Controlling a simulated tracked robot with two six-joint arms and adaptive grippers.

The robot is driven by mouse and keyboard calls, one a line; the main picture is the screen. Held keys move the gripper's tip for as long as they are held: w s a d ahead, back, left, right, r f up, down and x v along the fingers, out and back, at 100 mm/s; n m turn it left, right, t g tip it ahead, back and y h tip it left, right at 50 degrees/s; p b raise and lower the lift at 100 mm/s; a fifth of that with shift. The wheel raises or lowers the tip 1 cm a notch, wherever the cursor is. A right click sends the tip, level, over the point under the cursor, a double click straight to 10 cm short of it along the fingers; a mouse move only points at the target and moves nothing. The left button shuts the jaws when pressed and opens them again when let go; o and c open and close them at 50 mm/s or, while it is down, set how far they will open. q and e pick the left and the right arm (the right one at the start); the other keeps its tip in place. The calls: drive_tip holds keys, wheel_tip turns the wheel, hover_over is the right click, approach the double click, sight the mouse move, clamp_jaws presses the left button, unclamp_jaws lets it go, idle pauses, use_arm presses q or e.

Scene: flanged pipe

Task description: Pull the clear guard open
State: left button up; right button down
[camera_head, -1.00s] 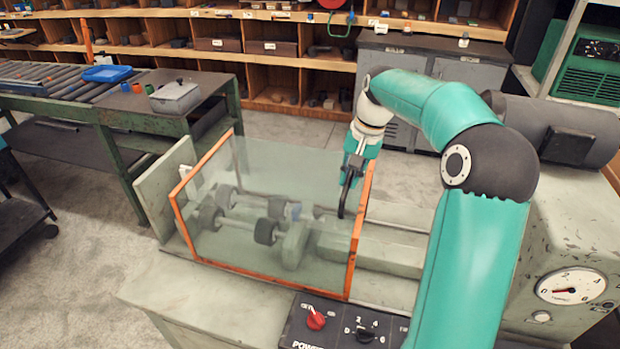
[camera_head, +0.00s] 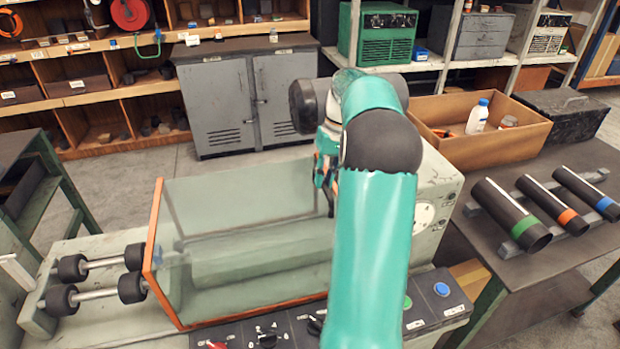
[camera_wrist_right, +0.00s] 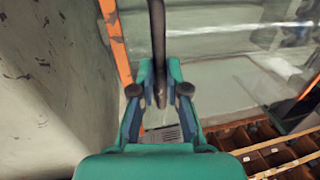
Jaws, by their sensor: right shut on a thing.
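The clear guard (camera_head: 235,235), a see-through box with orange edges, sits on the machine bed in the head view. It stands to the right of the black rollers (camera_head: 103,278), which are uncovered on the left. My right gripper (camera_head: 325,178) is at the guard's right end, partly behind my arm. In the right wrist view my right gripper (camera_wrist_right: 161,92) is shut on the guard's black bar handle (camera_wrist_right: 157,40), which runs between its two fingers. The guard's orange edge (camera_wrist_right: 114,42) lies beside the handle. My left gripper does not show.
The machine's grey-green housing with a gauge (camera_head: 425,218) stands just right of the guard. A control panel (camera_head: 265,335) runs along the front. On the right, a table (camera_head: 590,240) holds marked pipes (camera_head: 512,215) and a cardboard box (camera_head: 480,150).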

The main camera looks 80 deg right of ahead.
drive_tip(key=shift+s+d, duration=0.25)
drive_tip(key=shift+s, duration=0.15)
drive_tip(key=c, duration=1.2)
unclamp_jaws()
drive_tip(key=shift+r, duration=0.15)
drive_tip(key=r, duration=0.3)
drive_tip(key=s+r, duration=0.1)
drive_tip(key=r, duration=0.3)
drive_tip(key=s+d+r, duration=0.1)
drive_tip(key=r, duration=0.3)
drive_tip(key=shift+d+r, duration=0.1)
drive_tip(key=shift+r, duration=0.15)
